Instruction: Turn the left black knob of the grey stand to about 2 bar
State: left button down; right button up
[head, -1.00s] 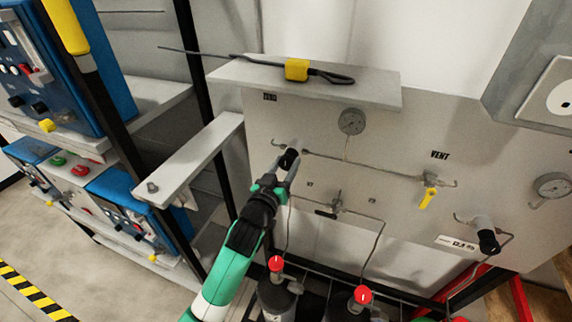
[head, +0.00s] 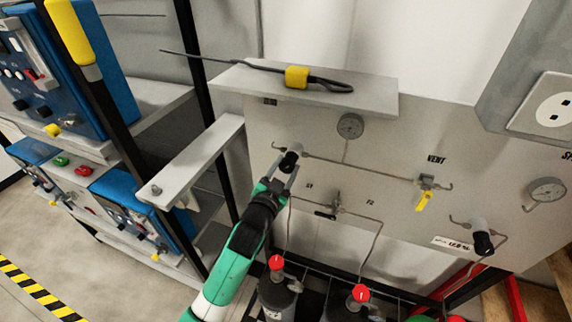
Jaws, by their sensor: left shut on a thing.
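The grey stand (head: 400,140) is an upright panel with a gauge, pipes and knobs. Its left black knob (head: 289,160) sits at the left end of the upper pipe. My left gripper (head: 284,173) comes up from below and is shut on this knob, its fingers partly hiding it. A round gauge (head: 350,125) is mounted up and right of the knob; its reading is too small to tell. A right black knob (head: 483,242) sits lower right, with another gauge (head: 546,190) above it. My right gripper is not in view.
A shelf (head: 330,94) with a rod and yellow block (head: 297,77) juts out above the knob. A yellow-handled vent valve (head: 424,199) is at right. Cylinders with red caps (head: 276,262) stand below. Blue instruments (head: 80,70) fill the left rack.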

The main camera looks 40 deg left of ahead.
pick_arm(q)
jog(key=m+p, duration=0.1)
jog(key=m, duration=0.2)
jog(key=m+p, duration=0.2)
jog(key=m, duration=0.1)
jog(key=shift+r+m, duration=0.2)
jog(key=shift+m, duration=0.1)
jog(key=m+p, duration=0.2)
jog(key=m, duration=0.1)
jog(key=shift+m, duration=0.3)
jog(key=m+p, duration=0.1)
jog(key=m, duration=0.2)
jog(key=shift+m+p, duration=0.3)
jog(key=m, duration=0.3)
jog(key=shift+m+p, duration=0.3)
jog(key=shift+p, duration=0.1)
jog(key=m, duration=0.6)
jog(key=shift+c, duration=1.5)
grip_release()
jog(key=shift+f, duration=0.1)
